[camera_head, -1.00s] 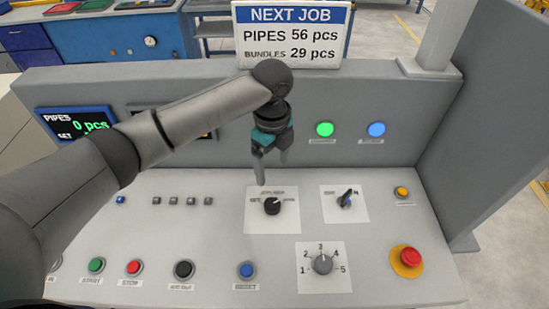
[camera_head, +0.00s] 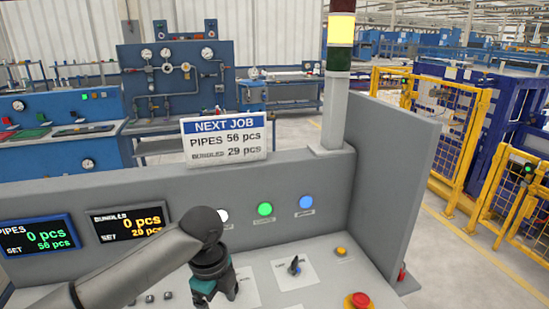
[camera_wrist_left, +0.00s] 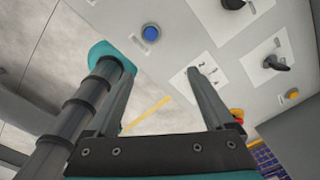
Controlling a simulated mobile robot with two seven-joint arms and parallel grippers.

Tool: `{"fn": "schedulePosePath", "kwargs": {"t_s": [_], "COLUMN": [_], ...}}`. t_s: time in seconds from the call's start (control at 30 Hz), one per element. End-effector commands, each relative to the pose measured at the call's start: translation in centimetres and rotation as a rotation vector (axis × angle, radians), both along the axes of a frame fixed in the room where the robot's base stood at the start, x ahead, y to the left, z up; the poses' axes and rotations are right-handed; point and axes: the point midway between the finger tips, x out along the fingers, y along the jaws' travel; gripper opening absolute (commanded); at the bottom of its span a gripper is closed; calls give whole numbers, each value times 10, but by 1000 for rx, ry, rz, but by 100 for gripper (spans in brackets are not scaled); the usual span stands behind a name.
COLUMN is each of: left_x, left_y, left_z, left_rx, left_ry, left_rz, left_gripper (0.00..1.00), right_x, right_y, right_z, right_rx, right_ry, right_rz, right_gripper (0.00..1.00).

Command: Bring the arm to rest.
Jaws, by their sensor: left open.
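My left gripper (camera_head: 218,289) is low in the head view, over the sloping grey control panel (camera_head: 262,278); its fingertips are near the bottom edge of that view. In the left wrist view the two fingers of my left gripper (camera_wrist_left: 160,72) stand apart with nothing between them. They point toward the panel, near the numbered dial plate (camera_wrist_left: 203,70); the dial itself is largely hidden by a finger. My left arm (camera_head: 130,268) reaches in from the lower left. My right gripper is in neither view.
The PIPES display (camera_head: 38,237) reads 0, set 56. The NEXT JOB sign (camera_head: 225,140) shows 56 and 29. A red emergency button (camera_head: 358,300), a selector (camera_head: 295,265) and a lit yellow tower lamp (camera_head: 341,27) stand right of the gripper.

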Motion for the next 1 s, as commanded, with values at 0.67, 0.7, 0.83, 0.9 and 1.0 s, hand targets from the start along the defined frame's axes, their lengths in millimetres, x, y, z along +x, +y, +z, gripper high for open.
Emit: {"fn": "schedulePosePath", "kwargs": {"t_s": [0.67, 0.7, 0.83, 0.9, 1.0], "left_x": [-104, -111, -132, -143, -159], "left_y": [-65, -63, -48, -36, -17], "left_z": [-50, -51, -54, -56, -57], "left_rx": [-318, -332, -361, -368, -364], "left_ry": [-46, -46, -53, -61, -76], "left_rz": [706, 775, 1008, 1137, 1304], "left_gripper": [87, 87, 87, 87, 87], "right_x": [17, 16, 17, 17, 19], "right_y": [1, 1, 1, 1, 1], "right_z": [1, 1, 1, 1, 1], "right_rx": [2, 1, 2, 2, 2], "right_ry": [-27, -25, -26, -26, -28], "right_rz": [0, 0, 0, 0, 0], "right_gripper": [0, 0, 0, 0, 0]}}
